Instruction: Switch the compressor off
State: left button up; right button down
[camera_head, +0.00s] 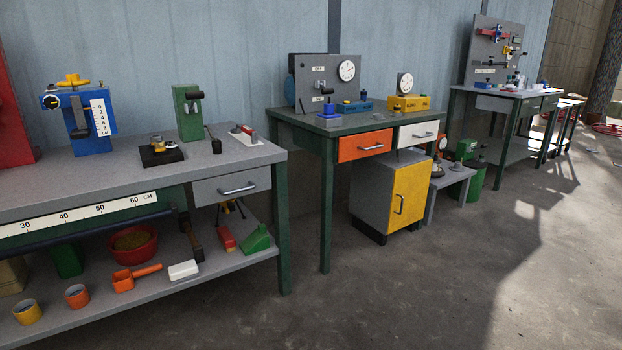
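No thing in view is plainly marked as the compressor. A green cylindrical tank (476,181) stands on the floor right of a low grey stand, and a green box-shaped unit (465,149) shows just above it; these may be the compressor, but they are too small to be sure. A small round gauge with a red rim (442,143) is beside them. No switch on them can be made out. Neither of my grippers is in view.
A long workbench (185,180) fills the left. A green-framed table (363,128) with a gauge panel (327,84) stands mid-view, with a yellow-doored cabinet (409,194) below. A pegboard bench (505,93) is farther right. The concrete floor (430,285) in front is clear.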

aim_at(325, 91)
jog(key=i+l, duration=0.15)
jog(key=i, duration=0.5)
jog(key=i+l, duration=0.2)
jog(key=i, duration=0.4)
jog(key=i+l+u, duration=0.6)
jog(key=l, duration=0.25)
jog(key=i+l+u, duration=0.45)
jog(key=l, duration=0.3)
jog(key=i+l+u, duration=0.2)
jog(key=l, duration=0.15)
jog(key=l+u, duration=0.2)
jog(key=l, duration=0.2)
